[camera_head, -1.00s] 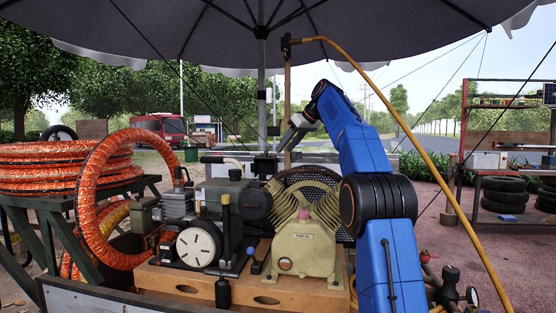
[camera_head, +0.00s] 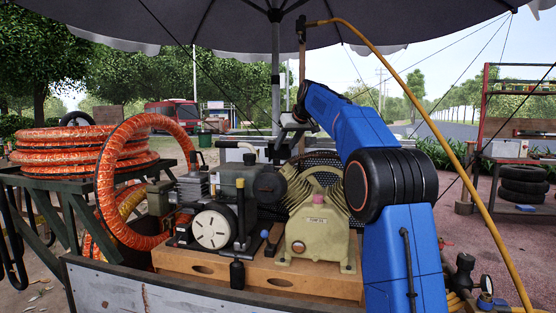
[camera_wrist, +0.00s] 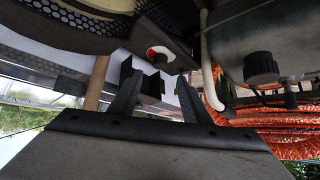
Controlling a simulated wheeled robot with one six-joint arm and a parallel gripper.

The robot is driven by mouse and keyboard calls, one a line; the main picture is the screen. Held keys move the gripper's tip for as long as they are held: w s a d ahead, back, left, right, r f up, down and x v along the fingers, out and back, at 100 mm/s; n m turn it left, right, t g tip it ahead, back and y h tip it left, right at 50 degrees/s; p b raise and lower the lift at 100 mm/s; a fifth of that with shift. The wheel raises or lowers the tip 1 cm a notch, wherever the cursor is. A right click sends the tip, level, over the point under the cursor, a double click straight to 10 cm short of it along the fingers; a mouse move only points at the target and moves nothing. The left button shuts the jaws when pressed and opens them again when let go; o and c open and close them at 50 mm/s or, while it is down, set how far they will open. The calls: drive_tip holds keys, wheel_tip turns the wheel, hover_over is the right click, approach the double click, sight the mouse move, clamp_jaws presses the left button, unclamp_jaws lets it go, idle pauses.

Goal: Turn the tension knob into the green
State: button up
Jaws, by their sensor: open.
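My gripper (camera_wrist: 159,82) is open, its two dark fingers pointing up the picture in the wrist view. A dark square block (camera_wrist: 150,82) shows between and beyond the fingertips; I cannot tell whether they touch it. Just past it is a small round part with a red and white face (camera_wrist: 160,54), possibly the tension knob or its dial; no green is visible on it. In the head view my gripper (camera_head: 278,150) is behind the tan compressor (camera_head: 316,222), and its tips are hard to make out. The knob cannot be made out there.
A black round cap (camera_wrist: 261,67) sits on a grey housing at the right of the wrist view, near a pale hose (camera_wrist: 208,70). Black mesh (camera_wrist: 70,15) is at upper left. Orange hose coils (camera_head: 75,150) stand left of the cart. A yellow hose (camera_head: 432,120) arches over my arm.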

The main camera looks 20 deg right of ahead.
sight(277, 162)
drive_tip(key=x, duration=0.9)
drive_tip(key=shift+w+a+f, duration=0.1)
drive_tip(key=shift+w+f, duration=0.05)
drive_tip(key=shift+f, duration=0.15)
drive_tip(key=c, duration=1)
drive_tip(key=shift+c, duration=0.2)
drive_tip(key=shift+d+n+y, duration=0.2)
drive_tip(key=shift+n+y, duration=0.4)
drive_tip(key=shift+n, duration=0.2)
drive_tip(key=shift+w+n+g+y, duration=0.1)
drive_tip(key=shift+n+g+y, duration=0.3)
drive_tip(key=shift+n+y, duration=0.25)
